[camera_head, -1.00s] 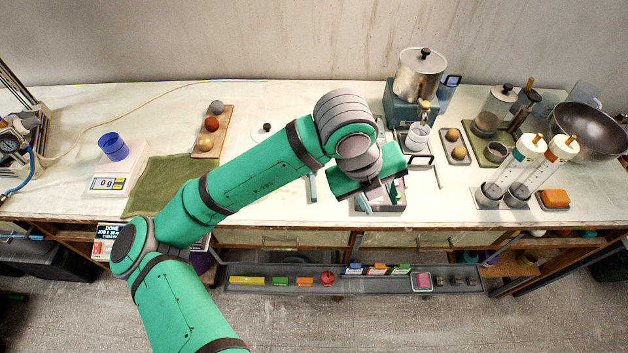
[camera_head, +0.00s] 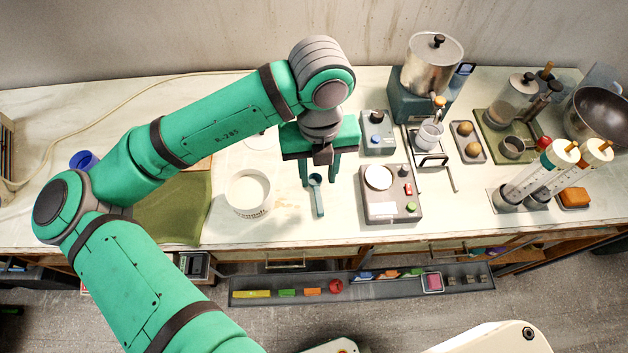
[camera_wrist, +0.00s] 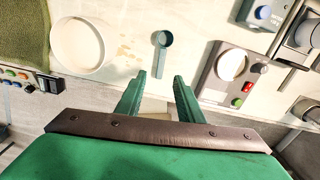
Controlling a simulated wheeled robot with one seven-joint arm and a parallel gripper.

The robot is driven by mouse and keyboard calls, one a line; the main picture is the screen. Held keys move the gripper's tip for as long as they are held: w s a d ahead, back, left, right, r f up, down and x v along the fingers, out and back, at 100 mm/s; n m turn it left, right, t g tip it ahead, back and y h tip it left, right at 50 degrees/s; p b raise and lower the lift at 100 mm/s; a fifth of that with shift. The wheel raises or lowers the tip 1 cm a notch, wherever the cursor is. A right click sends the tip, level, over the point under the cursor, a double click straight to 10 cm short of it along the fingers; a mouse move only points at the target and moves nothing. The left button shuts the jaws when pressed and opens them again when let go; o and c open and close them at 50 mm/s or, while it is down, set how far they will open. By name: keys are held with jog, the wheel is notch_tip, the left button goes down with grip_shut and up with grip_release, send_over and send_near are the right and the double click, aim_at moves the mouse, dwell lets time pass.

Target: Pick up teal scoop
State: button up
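The teal scoop (camera_head: 316,195) lies on the pale bench top, its round bowl toward the back and its handle toward the front edge. It also shows in the wrist view (camera_wrist: 160,58), just past my fingertips. My gripper (camera_head: 320,184) hangs over the scoop with its two green fingers spread apart, one on each side of it in the head view. In the wrist view my gripper (camera_wrist: 162,78) is open with nothing between the fingers. I cannot tell the exact height of the fingertips above the bench.
A white tub (camera_head: 248,192) stands left of the scoop on the bench. A grey device with a round white plate and buttons (camera_head: 391,208) stands close on the right, with a small box with a blue knob (camera_head: 377,134) behind. A green cloth (camera_head: 174,210) lies farther left.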

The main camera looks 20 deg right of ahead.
send_over(318, 197)
jog(key=s, duration=0.1)
notch_tip(318, 197, down, 5)
jog(key=shift+r, duration=0.2)
jog(key=shift+s+d+f, duration=0.1)
jog(key=shift+s+f, duration=0.1)
jog(key=shift+w+f, duration=0.2)
jog(key=shift+f, duration=0.65)
jog(key=shift+w+f, duration=0.2)
jog(key=shift+f, duration=0.7)
jog(key=shift+w+f, duration=0.2)
jog(key=shift+f, duration=0.65)
grip_shut()
